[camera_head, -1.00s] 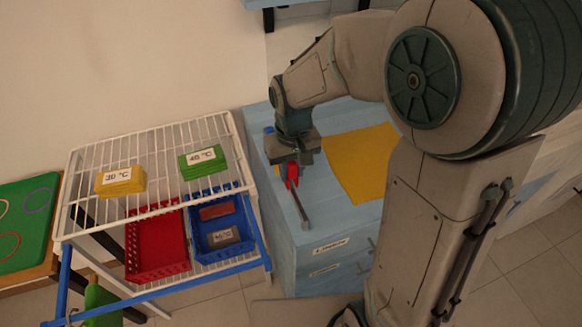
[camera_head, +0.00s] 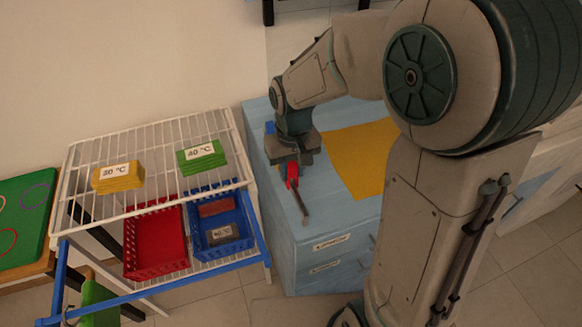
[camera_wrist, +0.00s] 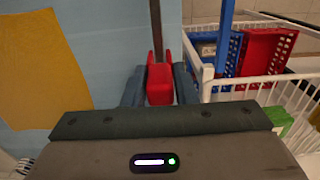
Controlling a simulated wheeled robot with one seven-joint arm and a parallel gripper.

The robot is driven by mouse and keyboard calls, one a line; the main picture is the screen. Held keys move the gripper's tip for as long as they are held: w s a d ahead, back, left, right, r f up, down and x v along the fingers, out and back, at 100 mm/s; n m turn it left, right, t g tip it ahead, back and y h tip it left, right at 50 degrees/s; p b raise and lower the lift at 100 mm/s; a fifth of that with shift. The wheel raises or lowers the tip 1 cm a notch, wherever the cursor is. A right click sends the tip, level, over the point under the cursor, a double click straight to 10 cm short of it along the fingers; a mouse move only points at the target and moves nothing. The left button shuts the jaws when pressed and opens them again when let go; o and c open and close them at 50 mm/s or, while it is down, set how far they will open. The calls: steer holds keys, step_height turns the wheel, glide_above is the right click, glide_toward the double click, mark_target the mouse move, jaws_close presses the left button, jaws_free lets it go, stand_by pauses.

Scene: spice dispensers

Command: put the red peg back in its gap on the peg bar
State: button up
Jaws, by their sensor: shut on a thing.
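The red peg (camera_head: 292,173) is between the fingers of my gripper (camera_head: 291,160), over the light blue cabinet top. In the wrist view the red peg (camera_wrist: 159,84) sits between the two dark fingers of my gripper (camera_wrist: 160,88), which are shut on it. Its two upper prongs show on either side of the dark peg bar (camera_wrist: 157,32). The near end of the peg bar (camera_head: 303,208) sticks out past the peg in the head view. A small blue piece (camera_head: 269,128) shows beyond my gripper. The gap and the peg's exact seating are hidden.
A yellow sheet (camera_head: 352,160) lies right of my gripper on the blue cabinet (camera_head: 290,235). A white wire rack (camera_head: 150,140) stands close on the left, with yellow blocks (camera_head: 118,178), green blocks (camera_head: 202,158), a red basket (camera_head: 155,243) and a blue basket (camera_head: 221,222).

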steer(key=shift+f+b, duration=0.95)
steer(key=shift+f, duration=0.35)
steer(key=o, duration=0.8)
steer(key=shift+o, duration=0.2)
steer(key=shift+r, duration=0.1)
steer(key=shift+r+p, duration=3.5)
steer(key=shift+r, duration=1)
steer(key=s+d+r+m+t, duration=0.3)
steer(key=s+d+r, duration=0.5)
steer(key=s+d, duration=0.3)
steer(key=shift+s+d+r+t, duration=0.2)
steer(key=shift+s+d+t, duration=0.1)
steer(key=shift+s, duration=0.45)
